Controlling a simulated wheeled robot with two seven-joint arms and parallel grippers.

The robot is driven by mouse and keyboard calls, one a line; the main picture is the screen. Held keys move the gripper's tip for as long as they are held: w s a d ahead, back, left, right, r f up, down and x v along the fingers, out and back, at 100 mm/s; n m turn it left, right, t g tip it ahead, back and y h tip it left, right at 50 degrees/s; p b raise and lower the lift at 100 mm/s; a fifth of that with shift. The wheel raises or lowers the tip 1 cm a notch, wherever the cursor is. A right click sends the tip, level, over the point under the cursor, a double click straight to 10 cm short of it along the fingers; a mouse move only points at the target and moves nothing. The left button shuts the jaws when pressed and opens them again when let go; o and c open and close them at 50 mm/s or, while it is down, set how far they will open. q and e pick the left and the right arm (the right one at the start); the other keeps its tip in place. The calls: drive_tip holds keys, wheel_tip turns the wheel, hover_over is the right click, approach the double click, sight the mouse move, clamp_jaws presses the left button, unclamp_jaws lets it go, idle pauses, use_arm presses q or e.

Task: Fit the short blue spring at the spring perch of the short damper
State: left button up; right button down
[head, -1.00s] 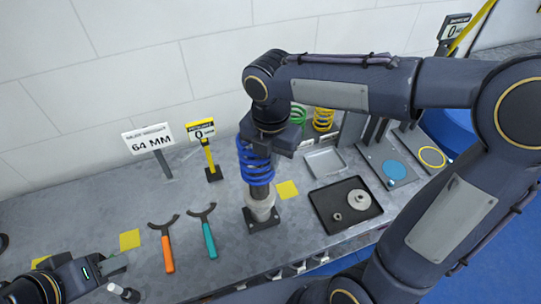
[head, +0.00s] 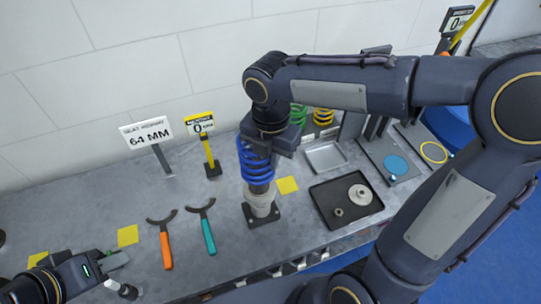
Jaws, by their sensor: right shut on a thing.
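The blue spring (head: 256,163) is in the head view, upright around the upper part of the short damper (head: 261,203). The damper stands on a dark square base on the bench. My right gripper (head: 257,146) comes from above and is shut on the blue spring near its top; its fingers are partly hidden by the wrist. A grey collar shows on the damper below the spring; I cannot tell whether the spring touches it. My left gripper (head: 116,261) is at the lower left, low over the bench, away from the damper; its finger gap is not clear.
A black tray (head: 322,194) with round metal parts lies right of the damper. An orange-handled wrench (head: 166,250) and a teal-handled wrench (head: 209,236) lie to the left. A green spring (head: 298,115) and a yellow spring (head: 323,117) stand behind. A 64 MM sign (head: 147,137) stands at back left.

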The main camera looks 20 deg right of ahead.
drive_tip(key=shift+f+b, duration=1.05)
drive_tip(key=shift+f, duration=0.5)
drive_tip(key=c, duration=1.5)
unclamp_jaws()
wheel_tip(320, 180, up, 8)
drive_tip(key=shift+f+p, duration=0.2)
drive_tip(key=shift+p, duration=0.1)
drive_tip(key=shift+s+r+p, duration=0.1)
drive_tip(key=shift+r+p, duration=0.35)
drive_tip(key=shift+r, duration=0.15)
wheel_tip(320, 180, up, 4)
drive_tip(key=p, duration=0.4)
hover_over(271, 179)
drive_tip(key=shift+w+d+r, duration=0.1)
drive_tip(key=shift+w+d, duration=0.05)
drive_tip(key=shift+w, duration=0.05)
